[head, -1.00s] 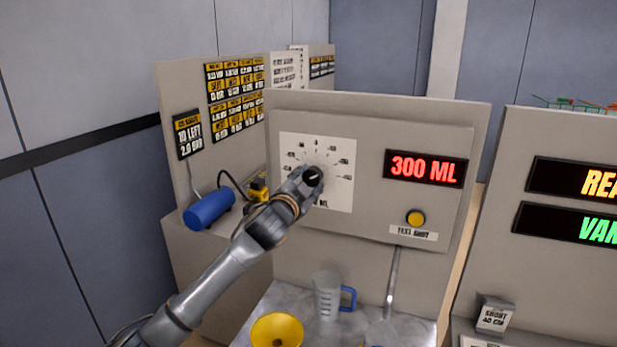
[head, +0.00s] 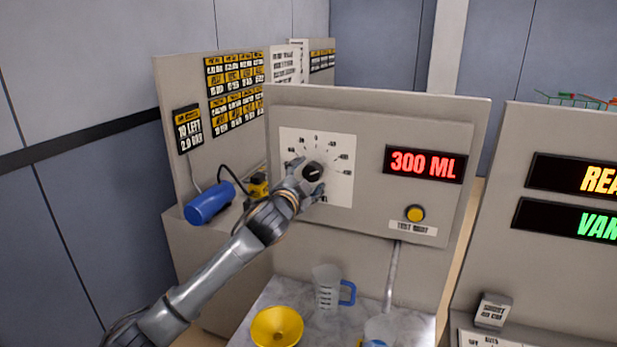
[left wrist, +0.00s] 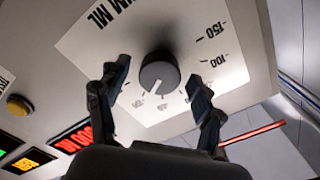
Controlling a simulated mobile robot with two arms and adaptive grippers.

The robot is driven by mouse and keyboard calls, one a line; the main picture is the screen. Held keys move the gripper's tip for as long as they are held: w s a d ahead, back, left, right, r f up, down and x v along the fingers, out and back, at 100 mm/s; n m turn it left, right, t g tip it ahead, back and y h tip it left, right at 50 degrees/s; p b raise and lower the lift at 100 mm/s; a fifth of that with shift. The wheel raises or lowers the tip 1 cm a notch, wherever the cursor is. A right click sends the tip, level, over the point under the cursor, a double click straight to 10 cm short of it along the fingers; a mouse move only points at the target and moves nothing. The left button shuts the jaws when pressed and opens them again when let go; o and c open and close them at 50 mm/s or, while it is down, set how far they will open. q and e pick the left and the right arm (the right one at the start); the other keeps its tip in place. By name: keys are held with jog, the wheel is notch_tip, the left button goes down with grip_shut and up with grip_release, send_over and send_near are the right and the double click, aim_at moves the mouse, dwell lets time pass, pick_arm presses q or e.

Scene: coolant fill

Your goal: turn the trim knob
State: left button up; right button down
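The trim knob (head: 313,172) is a round black knob on a white dial plate (head: 343,190) with a printed scale, on the beige panel. It also shows in the left wrist view (left wrist: 160,72), with a short white pointer mark on its face. My left gripper (head: 305,180) is in front of the dial, its fingers spread apart. In the left wrist view my left gripper (left wrist: 158,84) has one finger on each side of the knob, with visible gaps, so it does not grip it. My right gripper is not in view.
A red display (head: 425,164) reads 300 ML, above a yellow button (head: 415,213). A blue cylinder (head: 209,203) lies left of my arm.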

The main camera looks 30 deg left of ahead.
pick_arm(q)
jog(key=shift+s, duration=0.25)
jog(key=v, duration=1.1)
jog(key=shift+s, duration=0.25)
jog(key=shift+f, duration=0.1)
